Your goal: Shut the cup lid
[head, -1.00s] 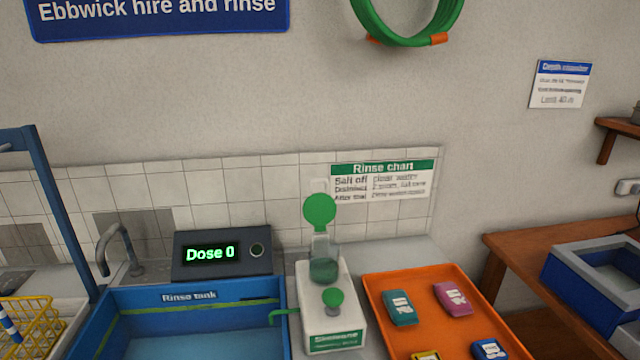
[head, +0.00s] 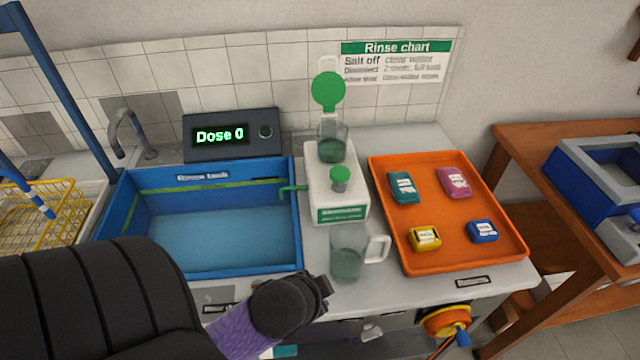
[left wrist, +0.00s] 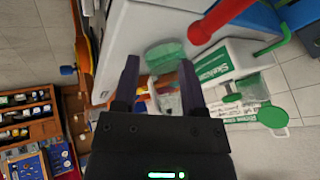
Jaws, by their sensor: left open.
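A clear cup (head: 332,145) with green liquid sits at the back of the white dispenser (head: 335,195). Its round green lid (head: 328,89) stands open, raised above and behind the cup. In the left wrist view the cup (left wrist: 250,88) and lid (left wrist: 272,116) lie to the right of my fingers. My left gripper (head: 322,288) is low at the counter's front edge, in front of the dispenser and well apart from the lid. Its two fingers show apart and empty in the left wrist view (left wrist: 158,72). My right gripper is in neither view.
A clear jug (head: 347,262) with a handle stands before the dispenser, close to my left gripper. A green knob (head: 340,174) tops the dispenser. The orange tray (head: 452,262) with several packs is at right, the blue rinse tank (head: 297,232) at left.

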